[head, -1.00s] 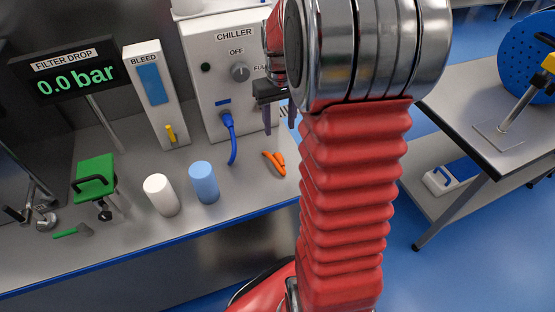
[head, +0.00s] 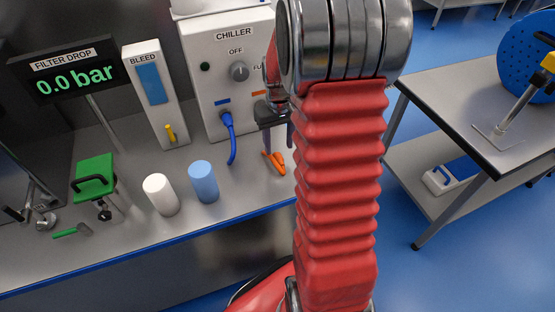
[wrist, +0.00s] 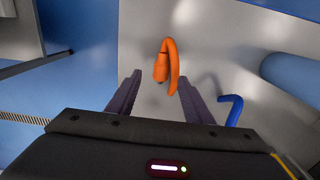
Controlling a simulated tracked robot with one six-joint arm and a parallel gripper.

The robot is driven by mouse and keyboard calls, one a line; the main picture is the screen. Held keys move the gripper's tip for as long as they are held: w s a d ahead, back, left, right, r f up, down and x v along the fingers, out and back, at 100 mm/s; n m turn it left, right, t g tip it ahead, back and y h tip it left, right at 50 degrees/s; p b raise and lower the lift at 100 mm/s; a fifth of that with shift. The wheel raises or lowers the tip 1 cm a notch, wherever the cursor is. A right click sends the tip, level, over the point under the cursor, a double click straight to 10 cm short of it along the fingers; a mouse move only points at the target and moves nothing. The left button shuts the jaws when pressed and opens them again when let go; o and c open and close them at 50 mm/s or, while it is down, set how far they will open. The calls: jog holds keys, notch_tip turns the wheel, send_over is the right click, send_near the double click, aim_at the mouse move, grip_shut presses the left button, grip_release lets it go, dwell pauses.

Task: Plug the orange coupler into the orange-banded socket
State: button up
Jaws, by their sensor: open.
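The orange coupler (head: 274,160) lies on the bench with its short curved hose, below the chiller's right side. In the wrist view the coupler (wrist: 160,68) and its hose lie just beyond the fingertips, roughly centred between them. My gripper (head: 275,142) is open and empty, with its dark fingers pointing down over the coupler; the wrist view also shows both fingers (wrist: 160,82) apart. I cannot tell its exact height above the bench. An orange band (head: 260,93) shows on the chiller front, partly behind my arm; the socket below it is hidden by my gripper.
The chiller (head: 205,70) has a blue coupler (head: 227,119) plugged in under a blue band, its hose hanging to the bench. A blue cylinder (head: 204,182) and a white cylinder (head: 161,195) stand left of the orange coupler. The bench's blue front edge (head: 150,250) is close.

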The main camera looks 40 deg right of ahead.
aim_at(278, 156)
jog(key=shift+f, duration=0.1)
jog(key=shift+a+f, duration=0.2)
jog(key=shift+f, duration=2.35)
jog(key=shift+c, duration=0.5)
jog(key=c, duration=1)
jog(key=shift+r, duration=0.15)
notch_tip(278, 156, up, 10)
